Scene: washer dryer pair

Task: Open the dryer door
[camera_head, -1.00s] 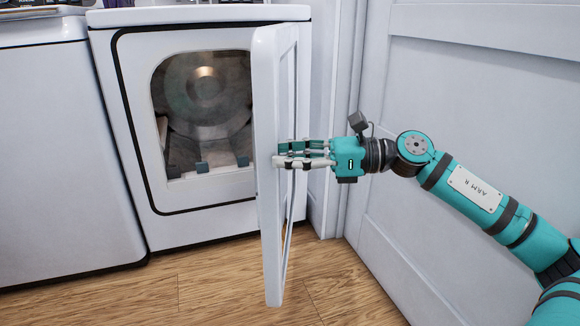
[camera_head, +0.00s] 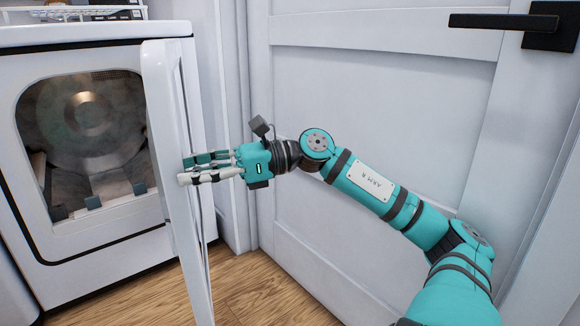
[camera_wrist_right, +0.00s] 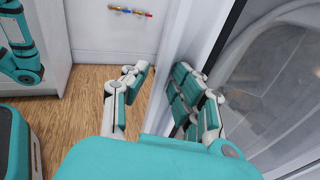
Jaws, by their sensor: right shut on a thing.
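The white dryer (camera_head: 95,262) stands at the left of the head view with its round drum (camera_head: 90,115) showing through the opening. Its door (camera_head: 160,110) stands swung out, seen almost edge-on, to the right of the opening. My right gripper (camera_head: 190,170) is at the door's free edge, about halfway up, and shut on the door. In the right wrist view the fingers (camera_wrist_right: 163,92) are at the door's white frame (camera_wrist_right: 190,30), with its glass (camera_wrist_right: 265,75) on the right. The exact contact is partly hidden. My left gripper is not in view.
A white panelled room door (camera_head: 380,100) with a black handle (camera_head: 505,21) stands close behind my right arm. A white wire rack (camera_head: 80,12) sits on top of the dryer. Bare wooden floor (camera_head: 265,290) lies below the arm.

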